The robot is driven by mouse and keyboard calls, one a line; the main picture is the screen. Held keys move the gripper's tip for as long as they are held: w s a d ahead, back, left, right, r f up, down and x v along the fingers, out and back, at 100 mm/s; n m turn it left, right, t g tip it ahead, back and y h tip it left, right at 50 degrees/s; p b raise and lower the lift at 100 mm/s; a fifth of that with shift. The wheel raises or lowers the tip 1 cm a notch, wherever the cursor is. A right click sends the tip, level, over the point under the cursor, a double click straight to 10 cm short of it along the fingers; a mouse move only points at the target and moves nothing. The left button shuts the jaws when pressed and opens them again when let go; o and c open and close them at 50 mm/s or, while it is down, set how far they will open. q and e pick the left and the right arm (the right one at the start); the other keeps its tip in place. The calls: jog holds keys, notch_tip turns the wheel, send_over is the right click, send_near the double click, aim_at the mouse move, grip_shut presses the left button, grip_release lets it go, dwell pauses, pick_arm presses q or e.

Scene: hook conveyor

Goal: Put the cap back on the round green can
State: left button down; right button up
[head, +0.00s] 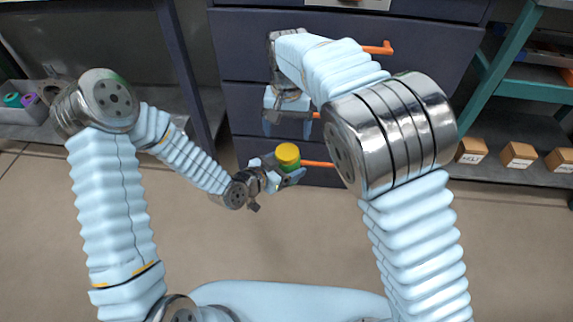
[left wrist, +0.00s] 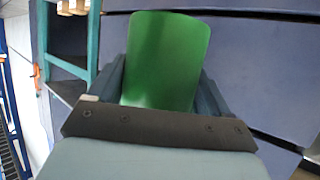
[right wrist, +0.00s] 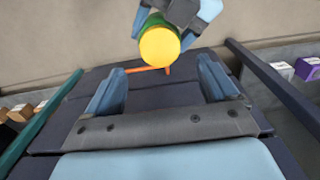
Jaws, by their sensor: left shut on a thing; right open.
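The round green can (head: 290,168) is held in my left gripper (head: 284,178), low in front of the drawers in the head view. A yellow cap (head: 288,153) sits on its top end. In the left wrist view the can (left wrist: 165,60) stands between both fingers, and its cap does not show. My right gripper (head: 289,124) is open and empty, just above and apart from the can. In the right wrist view the yellow cap (right wrist: 160,47) faces the camera beyond the open fingers, with a green edge of the can behind it.
A dark drawer cabinet (head: 240,60) with orange handles (head: 378,48) stands close behind both grippers. A teal-framed shelf (head: 510,90) with several cardboard boxes (head: 518,155) is at the right. A grey bin (head: 28,112) is at the far left. The floor in front is clear.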

aim_at(287, 152)
notch_tip(287, 152, down, 8)
jog(key=shift+r, duration=0.25)
jog(key=shift+c, duration=0.3)
jog(key=c, duration=1)
jog(key=shift+m, duration=0.7)
jog(key=shift+c, duration=0.2)
jog(key=o, duration=1.2)
jog(key=shift+r, duration=2.3)
jog(key=shift+c, duration=0.5)
